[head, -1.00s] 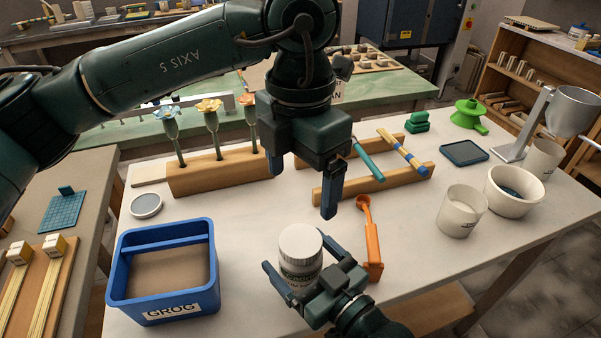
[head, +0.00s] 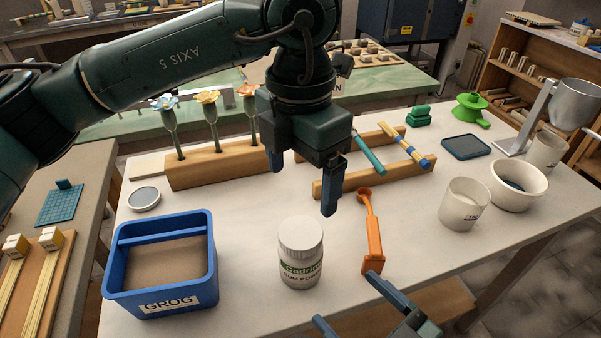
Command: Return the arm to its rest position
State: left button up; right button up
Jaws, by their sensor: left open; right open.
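My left gripper (head: 304,187) hangs open and empty over the middle of the table, its two fingers pointing down. My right gripper (head: 345,300) is open and empty at the bottom edge of the head view, partly cut off. A white jar with a green label (head: 301,255) stands upright on the white table, left of and beyond the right gripper, apart from it. An orange scoop (head: 372,238) lies just beyond the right gripper's far finger, which overlaps its near end in the picture; I cannot tell if they touch.
A blue GROG bin (head: 160,304) stands at the left front. A wooden block with flower-topped tools (head: 220,166) and a wooden rack with tools (head: 380,178) are behind. A white cup (head: 464,205) and white bowl (head: 517,187) stand right.

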jog(key=shift+s+d, duration=0.15)
jog(key=shift+s, duration=0.05)
dwell(0.3)
